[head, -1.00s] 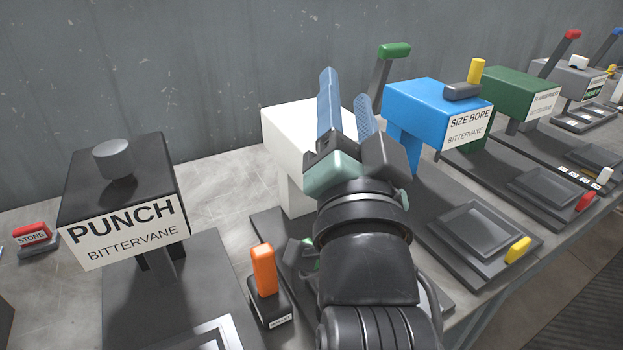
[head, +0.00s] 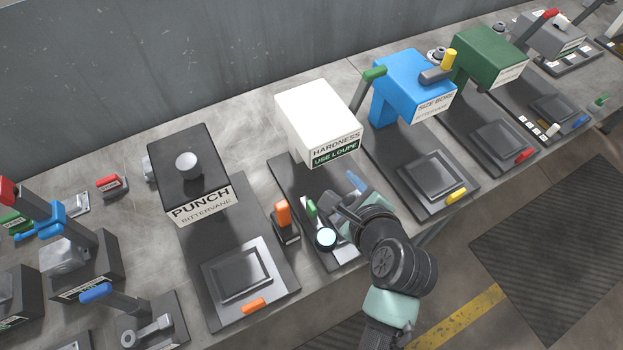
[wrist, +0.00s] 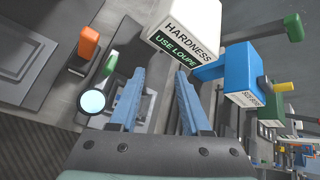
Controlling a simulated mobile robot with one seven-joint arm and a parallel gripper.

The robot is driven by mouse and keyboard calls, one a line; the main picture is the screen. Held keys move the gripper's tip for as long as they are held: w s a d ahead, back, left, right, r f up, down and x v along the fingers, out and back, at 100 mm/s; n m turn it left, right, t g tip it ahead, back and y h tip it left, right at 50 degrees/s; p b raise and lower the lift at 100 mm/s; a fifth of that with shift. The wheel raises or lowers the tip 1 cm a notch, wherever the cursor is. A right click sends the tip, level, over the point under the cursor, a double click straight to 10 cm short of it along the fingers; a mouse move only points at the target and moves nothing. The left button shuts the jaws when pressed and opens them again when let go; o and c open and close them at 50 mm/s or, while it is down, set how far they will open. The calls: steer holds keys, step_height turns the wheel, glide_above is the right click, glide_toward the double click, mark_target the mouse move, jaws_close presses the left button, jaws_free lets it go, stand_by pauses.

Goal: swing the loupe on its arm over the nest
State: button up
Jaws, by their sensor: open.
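The loupe (head: 325,238) is a round, pale-blue lens in a dark rim, with a green grip (head: 311,208) beside it. It sits over the front left of the base of the white hardness tester (head: 318,115). In the wrist view the loupe (wrist: 92,102) and green grip (wrist: 110,63) lie left of my fingers, apart from them. My gripper (wrist: 160,75) is open and empty, its blue fingers pointing towards the tester. In the head view my gripper (head: 347,190) is over the right part of that base. The nest is partly hidden by my gripper, and I cannot make it out clearly.
An orange-handled block (head: 284,220) stands just left of the loupe. The black punch (head: 190,180) is further left. The blue size-bore station (head: 412,88) with its green-tipped lever (head: 372,76) stands right. The floor is open at front right.

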mark_target(313, 207)
steer(key=s+a+m+g+y+p, duration=0.1)
steer(key=s+m+g+p, duration=0.2)
steer(key=s+m+p, duration=0.3)
steer(key=shift+n, duration=0.3)
steer(key=x, duration=1.2)
steer(key=shift+a+f+p, duration=0.2)
steer(key=shift+a+p, duration=0.2)
steer(key=shift+a, duration=0.1)
jaws_close()
stand_by(0.5)
